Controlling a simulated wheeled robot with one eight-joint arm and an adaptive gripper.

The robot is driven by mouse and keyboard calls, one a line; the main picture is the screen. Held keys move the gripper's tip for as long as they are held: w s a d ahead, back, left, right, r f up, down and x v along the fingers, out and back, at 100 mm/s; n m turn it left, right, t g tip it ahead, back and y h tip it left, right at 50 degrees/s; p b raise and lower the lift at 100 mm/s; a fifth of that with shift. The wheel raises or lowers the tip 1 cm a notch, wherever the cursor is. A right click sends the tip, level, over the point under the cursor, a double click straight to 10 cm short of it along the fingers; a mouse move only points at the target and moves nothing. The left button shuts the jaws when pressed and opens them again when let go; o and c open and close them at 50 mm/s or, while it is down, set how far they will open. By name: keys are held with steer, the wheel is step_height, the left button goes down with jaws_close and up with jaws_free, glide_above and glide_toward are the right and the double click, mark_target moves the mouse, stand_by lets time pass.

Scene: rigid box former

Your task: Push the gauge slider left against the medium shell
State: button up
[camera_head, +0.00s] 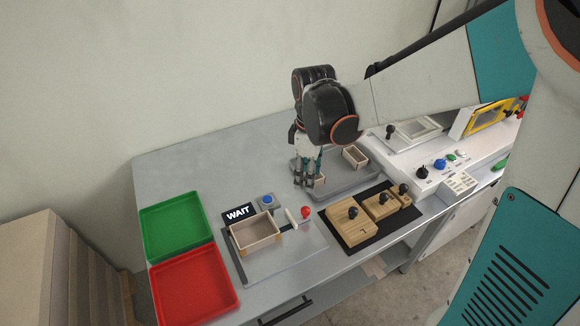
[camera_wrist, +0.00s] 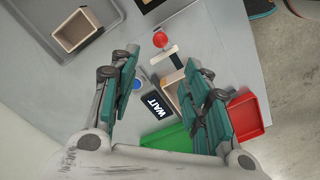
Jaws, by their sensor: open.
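The medium shell, an open light-wood box (camera_head: 255,246), sits on the grey gauge plate (camera_head: 296,257) in the head view. The gauge slider, a pale bar (camera_head: 291,217) with a red knob (camera_head: 305,212), stands to its right with a small gap between them. In the wrist view the red knob (camera_wrist: 160,39) and slider bar (camera_wrist: 164,55) are clear; the shell (camera_wrist: 171,92) is partly hidden behind a finger. My gripper (camera_head: 308,181) is open and empty, raised behind the slider, near the grey tray. It also spans the wrist view (camera_wrist: 166,85).
A green tray (camera_head: 177,228) and red tray (camera_head: 195,285) lie left. A WAIT sign (camera_head: 238,213) and blue button (camera_head: 267,200) stand behind the shell. A grey tray (camera_head: 346,187) holds a wooden box (camera_head: 355,157). Knobbed wooden blocks (camera_head: 351,224) sit on a black mat at right.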

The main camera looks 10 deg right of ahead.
mark_target(305, 209)
step_height(305, 209, down, 14)
steer(key=b, duration=0.5)
steer(key=shift+r, duration=0.1)
jaws_close()
steer(key=shift+a, duration=0.1)
